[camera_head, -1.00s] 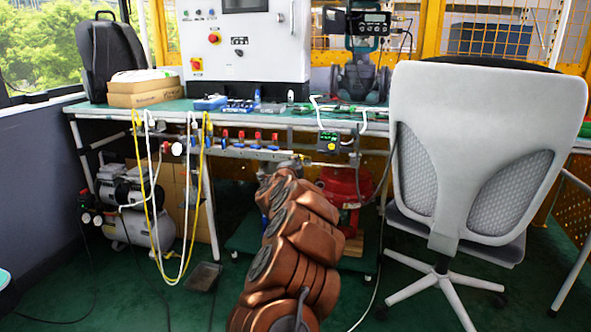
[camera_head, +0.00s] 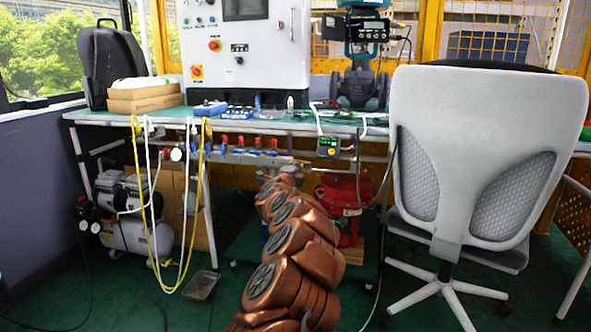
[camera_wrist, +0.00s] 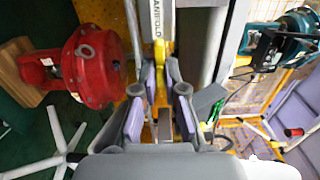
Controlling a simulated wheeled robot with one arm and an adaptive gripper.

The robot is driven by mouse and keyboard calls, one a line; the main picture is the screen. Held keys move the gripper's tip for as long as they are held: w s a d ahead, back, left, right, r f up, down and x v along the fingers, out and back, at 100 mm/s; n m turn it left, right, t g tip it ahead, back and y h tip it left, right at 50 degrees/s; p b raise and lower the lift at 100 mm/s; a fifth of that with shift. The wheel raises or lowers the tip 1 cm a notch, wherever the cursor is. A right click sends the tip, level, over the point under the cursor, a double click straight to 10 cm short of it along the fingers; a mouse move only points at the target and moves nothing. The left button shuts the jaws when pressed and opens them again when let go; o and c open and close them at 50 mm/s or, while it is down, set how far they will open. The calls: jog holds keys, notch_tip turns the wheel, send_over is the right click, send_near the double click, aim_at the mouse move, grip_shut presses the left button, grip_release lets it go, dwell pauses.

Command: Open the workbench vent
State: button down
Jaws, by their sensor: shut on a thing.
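My gripper (camera_wrist: 160,85) shows in the wrist view, its two purple-padded fingers closed in on a small yellow handle (camera_wrist: 159,52). The handle sits by a grey bar labelled MANIFOLD (camera_wrist: 158,18). I cannot make out how far the handle is turned. In the head view, the manifold (camera_head: 235,157) runs under the front edge of the workbench (camera_head: 95,115), with several blue valves with red handles on it. My arm reaches to the manifold's right end and hides my gripper and the yellow handle there.
A red actuator (camera_head: 340,195) stands below the bench, right of my arm; it also shows in the wrist view (camera_wrist: 92,65). A grey office chair (camera_head: 485,130) stands close on the right. Yellow and white hoses (camera_head: 140,210) hang at left, by a compressor (camera_head: 125,205).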

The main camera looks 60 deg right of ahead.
jog(key=c, duration=1.2)
grip_release()
jog(key=shift+c, duration=0.2)
jog(key=shift+s+a, duration=0.1)
jog(key=shift+a, duration=0.05)
jog(key=v, duration=1.1)
jog(key=shift+s+a, duration=0.15)
jog(key=shift+a, duration=0.15)
